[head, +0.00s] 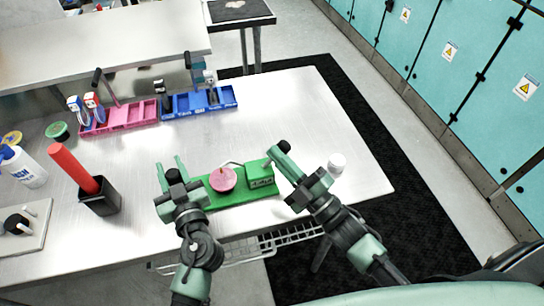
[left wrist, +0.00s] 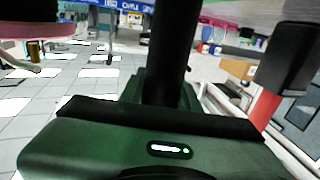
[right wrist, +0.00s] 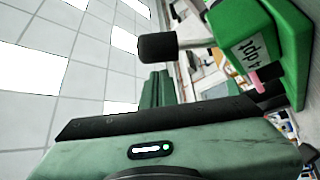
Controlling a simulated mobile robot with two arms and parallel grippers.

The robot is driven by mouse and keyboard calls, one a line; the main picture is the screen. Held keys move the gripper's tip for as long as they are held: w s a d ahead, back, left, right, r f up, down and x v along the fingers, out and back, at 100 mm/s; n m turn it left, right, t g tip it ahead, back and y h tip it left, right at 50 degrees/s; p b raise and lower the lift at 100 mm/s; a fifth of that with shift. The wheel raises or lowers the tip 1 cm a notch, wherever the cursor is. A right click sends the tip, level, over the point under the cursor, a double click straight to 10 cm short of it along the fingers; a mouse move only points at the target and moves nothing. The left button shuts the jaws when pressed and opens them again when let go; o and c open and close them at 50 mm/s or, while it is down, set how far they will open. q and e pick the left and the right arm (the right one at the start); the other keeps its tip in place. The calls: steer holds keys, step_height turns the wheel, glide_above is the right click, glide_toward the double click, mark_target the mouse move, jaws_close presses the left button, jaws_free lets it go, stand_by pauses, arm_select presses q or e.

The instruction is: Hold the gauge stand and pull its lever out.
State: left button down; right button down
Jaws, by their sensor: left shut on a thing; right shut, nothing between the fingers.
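The gauge stand has a green base (head: 240,196) near the table's front edge, with a pink round disc (head: 222,179) and a green labelled box (head: 261,177) at its right end. My left gripper (head: 170,167) is at the base's left end, shut on a black post (left wrist: 166,50) of the stand. My right gripper (head: 274,158) is shut and empty beside the box. In the right wrist view, the lever's black knob (right wrist: 158,47) on a grey shaft sticks out from the box (right wrist: 262,45), just past my closed fingers and apparently apart from them.
A black holder (head: 100,200) with a red stick stands left. Pink (head: 122,120) and blue (head: 200,106) trays are at the back. The table's middle behind the stand is clear.

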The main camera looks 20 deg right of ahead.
steer(key=s+d+f, duration=0.2)
steer(key=s, duration=0.7)
steer(key=shift+d, duration=0.15)
arm_select(q)
steer(key=c, duration=0.9)
jaws_free()
steer(key=shift+c, duration=0.2)
step_height(320, 180, up, 8)
steer(key=p, duration=0.4)
steer(key=shift+f, duration=0.2)
arm_select(e)
step_height(320, 180, up, 4)
steer(key=shift+r, duration=0.1)
